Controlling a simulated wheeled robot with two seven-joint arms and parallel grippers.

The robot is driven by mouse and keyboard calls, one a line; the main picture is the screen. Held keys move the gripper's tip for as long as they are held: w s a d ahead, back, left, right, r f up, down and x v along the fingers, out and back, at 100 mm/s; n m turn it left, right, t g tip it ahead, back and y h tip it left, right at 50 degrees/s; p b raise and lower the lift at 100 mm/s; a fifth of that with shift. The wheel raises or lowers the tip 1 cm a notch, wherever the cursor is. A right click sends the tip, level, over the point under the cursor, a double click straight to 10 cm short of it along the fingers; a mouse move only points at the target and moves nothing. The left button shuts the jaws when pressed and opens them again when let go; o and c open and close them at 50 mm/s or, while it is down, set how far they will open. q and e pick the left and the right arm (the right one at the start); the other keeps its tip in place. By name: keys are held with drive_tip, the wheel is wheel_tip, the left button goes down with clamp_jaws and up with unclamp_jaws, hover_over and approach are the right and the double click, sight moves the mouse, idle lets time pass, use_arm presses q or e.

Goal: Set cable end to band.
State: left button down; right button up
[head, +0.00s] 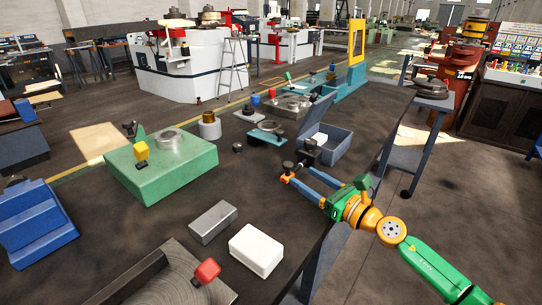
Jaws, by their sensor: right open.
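My right gripper (297,170) reaches in from the right over the table's right side. Its two long blue fingers are spread apart, with a gap between them. A small black piece (288,166) shows at the fingertips; I cannot tell whether it is part of the gripper or a separate thing. No cable end and no band can be made out with certainty at this size. My left gripper is not in view.
A blue-grey open bin (338,146) stands just beyond the right gripper. A green block (180,172) with a metal ring (170,139) is at left. A grey block (213,222) and white box (256,251) lie nearer. Dark tabletop between them is clear.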

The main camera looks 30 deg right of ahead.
sight(292, 168)
drive_tip(key=w, duration=0.1)
drive_tip(key=w+p, duration=0.1)
drive_tip(key=w, duration=0.1)
drive_tip(key=shift+w+a+r, duration=0.2)
drive_tip(key=shift+w+r, duration=0.05)
drive_tip(key=shift+r, duration=0.1)
drive_tip(key=shift+w+a+f, duration=0.15)
drive_tip(key=shift+w+a, duration=0.05)
drive_tip(key=shift+w, duration=0.75)
drive_tip(key=shift+w+a+f, duration=0.1)
drive_tip(key=shift+w+a, duration=0.1)
drive_tip(key=shift+w, duration=0.7)
clamp_jaws()
